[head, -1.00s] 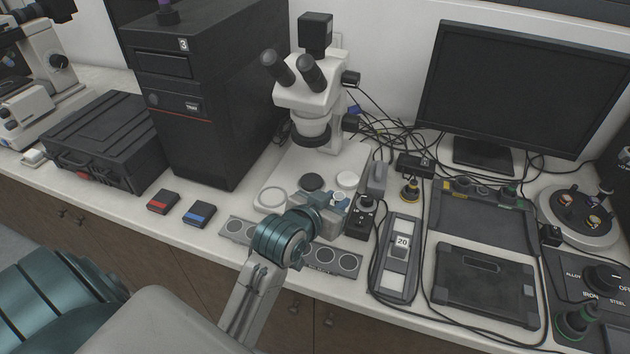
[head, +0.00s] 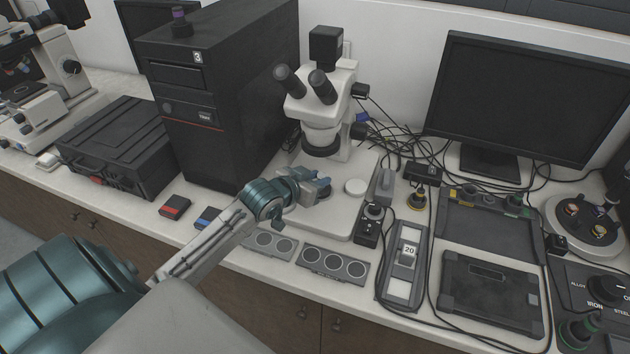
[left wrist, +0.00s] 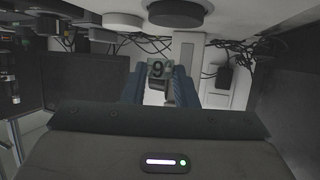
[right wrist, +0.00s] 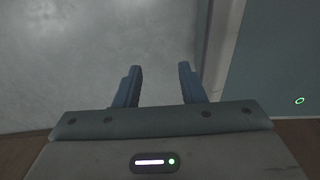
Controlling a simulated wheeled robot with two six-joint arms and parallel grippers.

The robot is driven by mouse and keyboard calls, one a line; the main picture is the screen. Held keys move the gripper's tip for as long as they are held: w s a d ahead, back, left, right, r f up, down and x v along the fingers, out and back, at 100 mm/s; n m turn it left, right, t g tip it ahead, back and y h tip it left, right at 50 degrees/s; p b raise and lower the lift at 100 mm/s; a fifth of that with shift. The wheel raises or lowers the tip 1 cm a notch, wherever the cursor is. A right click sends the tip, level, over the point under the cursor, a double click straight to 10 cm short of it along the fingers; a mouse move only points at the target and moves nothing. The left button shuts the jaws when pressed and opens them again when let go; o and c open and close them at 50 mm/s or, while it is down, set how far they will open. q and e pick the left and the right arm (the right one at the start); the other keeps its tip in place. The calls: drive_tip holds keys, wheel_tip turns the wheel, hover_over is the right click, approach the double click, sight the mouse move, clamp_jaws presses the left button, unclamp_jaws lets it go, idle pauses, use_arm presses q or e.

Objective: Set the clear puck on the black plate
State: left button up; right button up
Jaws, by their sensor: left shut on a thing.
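My left gripper (head: 325,187) is over the microscope's white base (head: 325,220). It is shut on the clear puck (left wrist: 160,70), which shows a "9" between the fingers in the left wrist view. That view looks upside down. The black plate (left wrist: 176,13) is a dark round disc at its top edge, with a gap between it and the puck. In the head view the gripper hides much of the plate and puck. My right gripper (right wrist: 160,82) is open and empty in the right wrist view; it is not in the head view.
A white disc (head: 355,187) sits on the base, right of the left gripper. The microscope (head: 322,100) stands just behind. A control box (head: 368,228) is to the right. Grey strips with round wells (head: 333,262) lie in front. A black computer tower (head: 225,100) stands left.

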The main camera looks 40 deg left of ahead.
use_arm(q)
drive_tip(key=shift+w+a+f, duration=0.1)
drive_tip(key=shift+w+a, duration=0.35)
drive_tip(key=shift+a, duration=0.2)
wheel_tip(320, 180, down, 3)
drive_tip(key=shift+p, duration=0.55)
drive_tip(key=shift+f, duration=0.25)
use_arm(e)
drive_tip(key=shift+w+d+r, duration=0.5)
drive_tip(key=shift+d+r, duration=0.05)
drive_tip(key=shift+r, duration=0.2)
use_arm(q)
drive_tip(key=shift+f, duration=0.2)
drive_tip(key=o, duration=1)
drive_tip(key=shift+r, duration=0.2)
drive_tip(key=shift+s, duration=0.15)
drive_tip(key=v, duration=1.1)
drive_tip(key=shift+s+r, duration=0.2)
drive_tip(key=shift+s, duration=0.15)
use_arm(e)
drive_tip(key=shift+s+r, duration=0.1)
drive_tip(key=shift+r, duration=0.1)
